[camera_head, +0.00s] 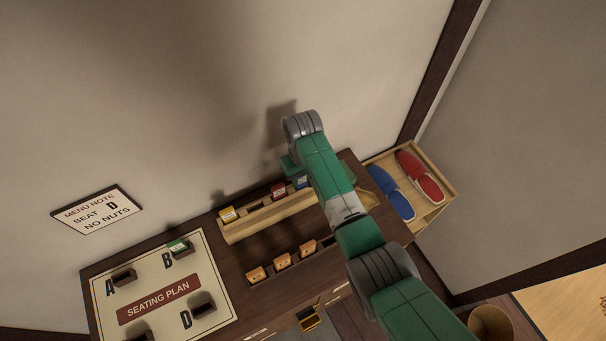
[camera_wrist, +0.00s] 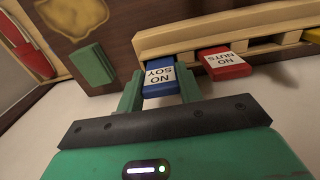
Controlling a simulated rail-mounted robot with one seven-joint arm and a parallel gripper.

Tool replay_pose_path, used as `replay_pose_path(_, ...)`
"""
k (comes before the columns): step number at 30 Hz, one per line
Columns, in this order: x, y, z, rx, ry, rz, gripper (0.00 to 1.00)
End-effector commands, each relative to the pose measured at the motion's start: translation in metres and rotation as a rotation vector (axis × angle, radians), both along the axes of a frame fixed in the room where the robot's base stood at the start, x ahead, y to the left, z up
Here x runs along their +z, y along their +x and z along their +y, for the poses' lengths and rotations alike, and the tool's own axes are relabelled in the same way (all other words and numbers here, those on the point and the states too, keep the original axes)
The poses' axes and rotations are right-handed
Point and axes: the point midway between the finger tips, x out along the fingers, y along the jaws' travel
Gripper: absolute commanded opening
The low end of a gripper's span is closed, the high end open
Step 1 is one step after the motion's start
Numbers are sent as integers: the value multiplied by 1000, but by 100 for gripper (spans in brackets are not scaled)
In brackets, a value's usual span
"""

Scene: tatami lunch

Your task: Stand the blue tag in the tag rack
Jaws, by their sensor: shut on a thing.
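The blue tag (camera_wrist: 159,75), marked NO SOY, is between the two green fingers of my gripper (camera_wrist: 160,88) in the wrist view. My gripper is shut on it. The tag is at the pale wooden tag rack (camera_wrist: 190,41), in line with the red tag (camera_wrist: 224,63); whether its base is fully seated in a slot cannot be told. In the head view the blue tag (camera_head: 301,181) shows just left of my arm, near the right part of the rack (camera_head: 262,222). My arm hides the rack's right end there.
A yellow tag (camera_head: 227,214) and the red tag stand in the rack. Several small orange blocks (camera_head: 282,261) sit in front. A seating plan board (camera_head: 213,260) with a green tag (camera_head: 178,246) lies left. A slipper tray (camera_head: 443,184) is right. A green block (camera_wrist: 92,65) shows in the wrist view.

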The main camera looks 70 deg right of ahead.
Motion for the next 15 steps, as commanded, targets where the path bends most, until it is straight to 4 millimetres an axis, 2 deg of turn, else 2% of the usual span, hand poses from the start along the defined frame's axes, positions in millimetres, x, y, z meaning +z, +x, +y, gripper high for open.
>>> replay_pose_path(14, -2, 0, 0, 0, 1, 1, 14)
replay_pose_path(15, -2, 0, 0, 0, 0, 0, 40)
